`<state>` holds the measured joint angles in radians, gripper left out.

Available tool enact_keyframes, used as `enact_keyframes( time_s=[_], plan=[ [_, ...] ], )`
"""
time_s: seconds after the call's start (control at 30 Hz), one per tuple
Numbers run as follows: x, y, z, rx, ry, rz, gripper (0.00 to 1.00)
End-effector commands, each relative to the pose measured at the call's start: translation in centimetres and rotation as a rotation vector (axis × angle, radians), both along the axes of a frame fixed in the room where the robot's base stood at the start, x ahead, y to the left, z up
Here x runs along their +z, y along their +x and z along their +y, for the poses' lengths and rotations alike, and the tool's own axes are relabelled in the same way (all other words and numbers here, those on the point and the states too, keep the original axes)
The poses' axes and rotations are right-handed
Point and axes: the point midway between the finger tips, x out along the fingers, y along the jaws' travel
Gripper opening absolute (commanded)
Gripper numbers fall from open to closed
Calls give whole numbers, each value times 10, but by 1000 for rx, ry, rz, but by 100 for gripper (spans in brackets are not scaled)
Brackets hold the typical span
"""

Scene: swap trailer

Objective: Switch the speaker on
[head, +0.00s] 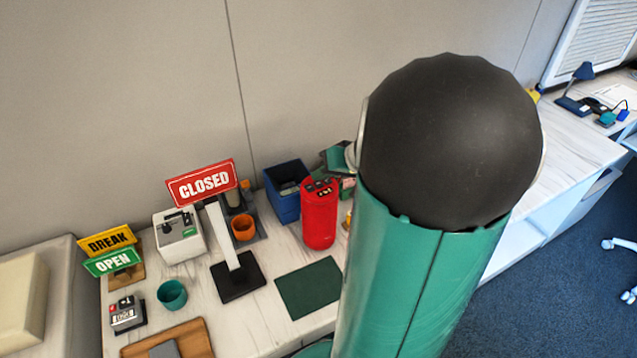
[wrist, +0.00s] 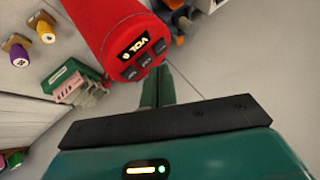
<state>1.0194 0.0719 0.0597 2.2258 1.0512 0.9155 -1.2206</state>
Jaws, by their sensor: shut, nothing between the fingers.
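The speaker (head: 319,218) is a red upright cylinder on the counter, with dark controls on its top. In the wrist view the speaker (wrist: 112,28) fills the upper left. Its top face shows a lit "VOL" display (wrist: 138,45) and several dark buttons (wrist: 146,60) below it. My gripper (wrist: 155,78) is shut and empty, its green fingers close to the buttons in the picture. I cannot tell whether they touch.
A blue bin (head: 285,190) stands left of the speaker, with a dark green mat (head: 310,287) in front. A red CLOSED sign (head: 202,183) on a stand, a white device (head: 180,235) and a teal cup (head: 172,294) are further left. A wall rises behind.

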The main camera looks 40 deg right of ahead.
Motion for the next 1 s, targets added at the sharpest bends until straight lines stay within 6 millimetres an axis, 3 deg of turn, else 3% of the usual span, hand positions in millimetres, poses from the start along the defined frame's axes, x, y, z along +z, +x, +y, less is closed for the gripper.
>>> enact_keyframes(
  time_s=[0.47, 1.0],
  plan=[
    [8, 0, 0, 1, -2, 0, 0],
    [53, 0, -1, 0, -2, -1, 0]
  ],
)
